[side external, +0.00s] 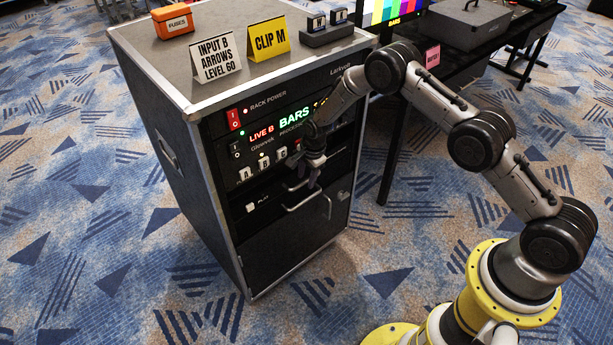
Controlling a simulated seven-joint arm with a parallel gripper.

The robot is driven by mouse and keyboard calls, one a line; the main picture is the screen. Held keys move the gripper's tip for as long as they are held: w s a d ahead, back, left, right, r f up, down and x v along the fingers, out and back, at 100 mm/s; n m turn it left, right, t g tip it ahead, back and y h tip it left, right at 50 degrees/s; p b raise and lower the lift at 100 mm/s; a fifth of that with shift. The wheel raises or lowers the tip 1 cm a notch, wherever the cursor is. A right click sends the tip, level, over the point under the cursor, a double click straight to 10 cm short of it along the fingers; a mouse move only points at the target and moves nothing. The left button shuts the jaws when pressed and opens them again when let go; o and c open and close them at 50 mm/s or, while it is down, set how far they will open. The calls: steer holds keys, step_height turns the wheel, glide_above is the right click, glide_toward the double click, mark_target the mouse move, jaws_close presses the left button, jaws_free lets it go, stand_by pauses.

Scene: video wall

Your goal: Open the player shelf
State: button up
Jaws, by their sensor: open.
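The black rack cabinet (190,190) stands at left centre with its front toward my arm. Its player shelf (268,199) is the panel with a small white square marked like PLAY, below the processor unit. It looks flush with the rack front. A pale bar handle (299,203) and a short upright handle (327,207) show around and below its right part. My gripper (314,178) is open, fingers pointing down, just in front of the shelf's right part and above the bar handle. My gripper hides part of the panel, and I cannot tell whether it touches a handle.
Above are the red rack power switch (234,119), a green BARS display (294,116) and buttons A and B. On top are two cards, an orange fuse box (174,20) and a dark block (326,35). A black table (465,60) stands behind; carpet in front is clear.

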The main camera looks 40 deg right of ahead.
jaws_close()
stand_by(1.4)
